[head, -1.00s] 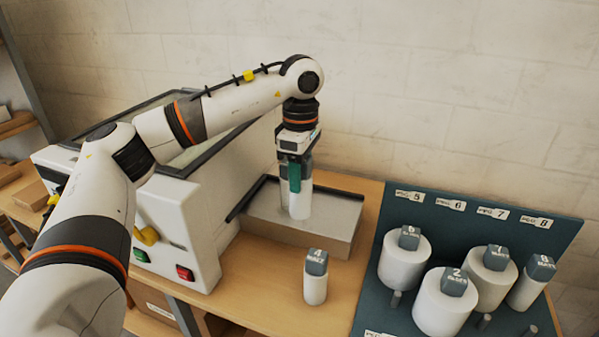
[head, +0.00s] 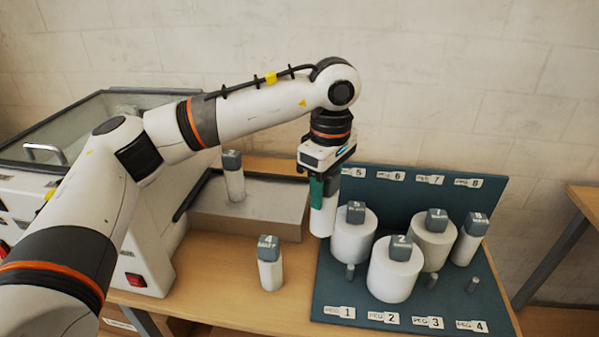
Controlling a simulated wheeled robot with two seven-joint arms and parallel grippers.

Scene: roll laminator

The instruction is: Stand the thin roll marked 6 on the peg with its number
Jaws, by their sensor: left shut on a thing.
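My left gripper (head: 322,184) points down and is shut on a thin white roll (head: 323,217). It holds the roll roughly upright, at the left edge of the dark peg board (head: 490,190) and beside the thick roll marked 5 (head: 353,240). The gripper covers the held roll's top, so I cannot read its number. The label for peg 6 (head: 390,176) is on the board's raised back, between the labels 5 and 7. The peg itself is not visible; rolls stand in front of that spot. My right gripper is not in view.
Thick rolls marked 2 (head: 393,275) and 7 (head: 432,245), and a thin one (head: 465,247) at the right, crowd the board. Bare pegs show at the front. A thin roll marked 4 (head: 270,273) stands on the table.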

